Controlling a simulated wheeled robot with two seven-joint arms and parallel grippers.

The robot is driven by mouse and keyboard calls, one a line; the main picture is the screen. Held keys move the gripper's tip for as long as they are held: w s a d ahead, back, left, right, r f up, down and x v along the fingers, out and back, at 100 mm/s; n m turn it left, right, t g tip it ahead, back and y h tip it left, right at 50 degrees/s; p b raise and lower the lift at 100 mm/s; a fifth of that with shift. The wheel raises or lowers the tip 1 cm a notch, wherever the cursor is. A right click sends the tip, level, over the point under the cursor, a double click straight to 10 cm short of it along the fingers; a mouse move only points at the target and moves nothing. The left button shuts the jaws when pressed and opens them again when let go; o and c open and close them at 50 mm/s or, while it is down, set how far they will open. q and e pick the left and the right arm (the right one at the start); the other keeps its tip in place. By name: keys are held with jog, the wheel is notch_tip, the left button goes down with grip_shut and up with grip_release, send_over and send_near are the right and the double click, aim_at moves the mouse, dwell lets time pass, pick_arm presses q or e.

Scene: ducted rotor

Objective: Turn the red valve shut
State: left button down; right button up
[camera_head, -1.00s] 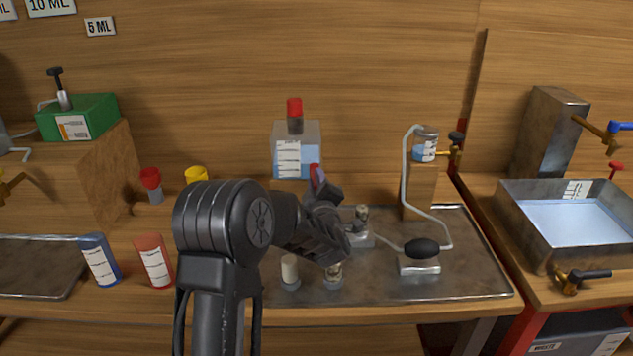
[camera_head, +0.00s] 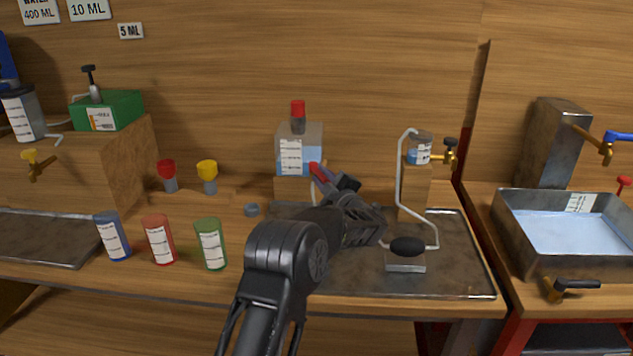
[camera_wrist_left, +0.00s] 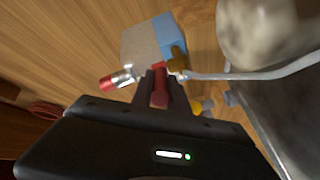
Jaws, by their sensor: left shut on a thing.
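The red valve (camera_head: 316,170) is at the lower right of a clear bottle (camera_head: 287,143) with blue liquid and a red-capped top. Its red handle shows between my fingers in the left wrist view (camera_wrist_left: 160,84), beside a brass fitting (camera_wrist_left: 176,64). My left gripper (camera_head: 323,177) is shut on this handle, and its fingers hide part of the valve. The fingers also show in the left wrist view (camera_wrist_left: 160,95). My right gripper is not in view.
A dark metal tray (camera_head: 455,270) lies below my left arm, with a black bulb (camera_head: 407,246) on it. A bent tube (camera_head: 399,180) stands to the right. Blue, red and green tins (camera_head: 210,245) stand at left. A metal sink (camera_head: 515,240) is at far right.

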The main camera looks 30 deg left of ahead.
pick_arm(q)
jog(key=shift+w+d+f+n+g+y, duration=0.1)
jog(key=shift+w+n+g+y, duration=0.05)
jog(key=shift+n+g+y, duration=0.3)
jog(key=shift+w+d+n+g+y, duration=0.15)
jog(key=shift+n+g, duration=0.1)
jog(key=shift+g, duration=0.3)
jog(key=c, duration=1.3)
grip_release()
jog(key=b+v, duration=0.1)
jog(key=v, duration=0.6)
jog(key=shift+d, duration=0.3)
jog(key=shift+s, duration=0.15)
